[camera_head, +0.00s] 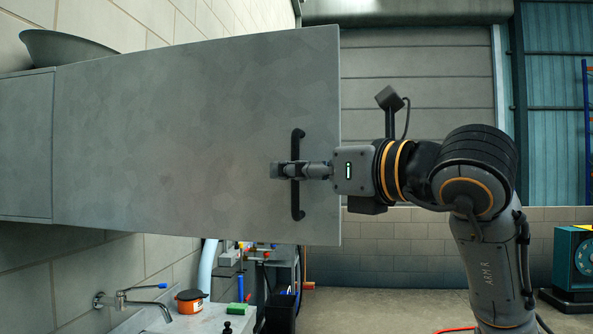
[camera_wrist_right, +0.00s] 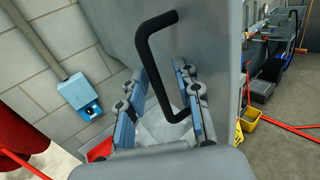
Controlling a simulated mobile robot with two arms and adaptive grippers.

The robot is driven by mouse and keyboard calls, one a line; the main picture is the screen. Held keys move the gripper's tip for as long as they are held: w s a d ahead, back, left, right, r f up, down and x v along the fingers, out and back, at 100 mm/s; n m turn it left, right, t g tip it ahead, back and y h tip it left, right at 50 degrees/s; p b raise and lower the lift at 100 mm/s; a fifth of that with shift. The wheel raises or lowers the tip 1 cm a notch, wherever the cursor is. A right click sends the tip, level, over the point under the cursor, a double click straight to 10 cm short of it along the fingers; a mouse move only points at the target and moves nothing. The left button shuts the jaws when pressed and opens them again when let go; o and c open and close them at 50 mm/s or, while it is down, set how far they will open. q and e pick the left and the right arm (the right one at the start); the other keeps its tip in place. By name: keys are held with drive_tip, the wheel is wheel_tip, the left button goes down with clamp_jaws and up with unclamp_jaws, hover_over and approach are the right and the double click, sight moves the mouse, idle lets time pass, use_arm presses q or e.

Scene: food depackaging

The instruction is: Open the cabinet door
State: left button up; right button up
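The grey cabinet door (camera_head: 190,130) fills the left and middle of the head view. Its black bar handle (camera_head: 297,205) is upright near the door's right edge. My right gripper (camera_head: 282,170) reaches in from the right at the handle's middle. In the right wrist view the handle (camera_wrist_right: 155,70) passes between the two fingers of the right gripper (camera_wrist_right: 163,80). The fingers stand apart, with a visible gap beside the bar. My left gripper is not in view.
A bowl (camera_head: 65,50) sits on top of the cabinet at the left. Below are a wall tap (camera_head: 125,300), an orange-and-black tub (camera_head: 190,300) and a green block (camera_head: 237,309). A teal machine (camera_head: 574,262) stands at the far right. Floor between is largely clear.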

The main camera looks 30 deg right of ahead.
drive_tip(key=shift+w, duration=0.1)
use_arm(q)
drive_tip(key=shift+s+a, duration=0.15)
use_arm(e)
drive_tip(key=s+d, duration=0.2)
drive_tip(key=s, duration=1)
drive_tip(key=shift+d, duration=0.15)
drive_tip(key=shift+w, duration=0.1)
